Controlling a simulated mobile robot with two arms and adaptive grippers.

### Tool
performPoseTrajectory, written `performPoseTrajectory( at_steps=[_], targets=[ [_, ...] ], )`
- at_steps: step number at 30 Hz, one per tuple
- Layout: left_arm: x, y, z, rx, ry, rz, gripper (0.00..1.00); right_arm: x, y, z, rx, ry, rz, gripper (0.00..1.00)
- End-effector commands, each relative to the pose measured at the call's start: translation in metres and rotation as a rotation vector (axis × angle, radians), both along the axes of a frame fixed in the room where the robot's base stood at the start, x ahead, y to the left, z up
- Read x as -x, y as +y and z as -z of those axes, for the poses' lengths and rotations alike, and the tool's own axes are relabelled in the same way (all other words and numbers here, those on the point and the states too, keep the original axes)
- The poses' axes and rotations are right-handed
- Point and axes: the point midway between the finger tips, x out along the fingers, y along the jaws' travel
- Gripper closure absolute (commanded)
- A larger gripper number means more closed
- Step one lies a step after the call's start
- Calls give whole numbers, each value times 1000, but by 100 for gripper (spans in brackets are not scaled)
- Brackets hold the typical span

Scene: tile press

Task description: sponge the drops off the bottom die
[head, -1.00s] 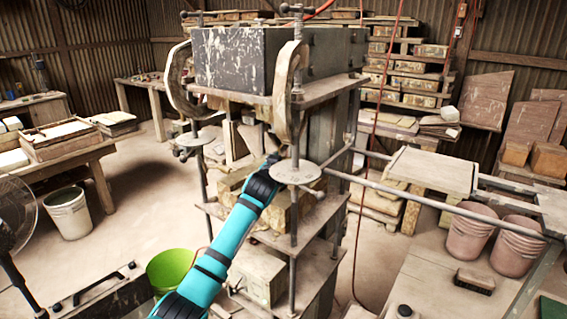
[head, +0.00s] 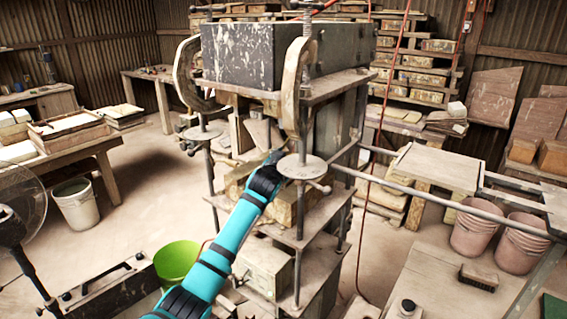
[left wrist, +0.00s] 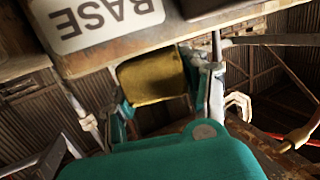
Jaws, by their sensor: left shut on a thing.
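My left gripper (left wrist: 158,82) is shut on a yellow sponge (left wrist: 154,74), with a finger on each side of it. In the left wrist view the sponge lies right by the edge of a worn block with a white BASE label (left wrist: 98,18); I cannot tell if they touch. In the head view my left arm reaches into the press (head: 318,85), between its posts, and its gripper end (head: 273,157) is largely hidden behind a round plate on the front post. I cannot make out the bottom die's face or any drops. My right gripper is not in view.
Round plates (head: 302,167) and posts stand close to my left arm. Guide rails (head: 440,207) and a side table (head: 437,167) extend right. A green bucket (head: 177,262) stands at lower left; a brush (head: 479,277) lies on the right bench.

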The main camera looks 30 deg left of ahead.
Motion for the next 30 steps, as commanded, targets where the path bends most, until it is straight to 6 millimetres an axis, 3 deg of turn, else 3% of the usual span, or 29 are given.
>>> performPoseTrajectory(
  at_steps=[12,23,30],
  targets=[
    [-5,-3,4,4,7,3,79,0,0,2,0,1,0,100],
    [20,1,4,5,12,1,79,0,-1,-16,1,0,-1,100],
    [23,2,1,3,5,2,79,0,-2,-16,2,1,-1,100]
  ],
)
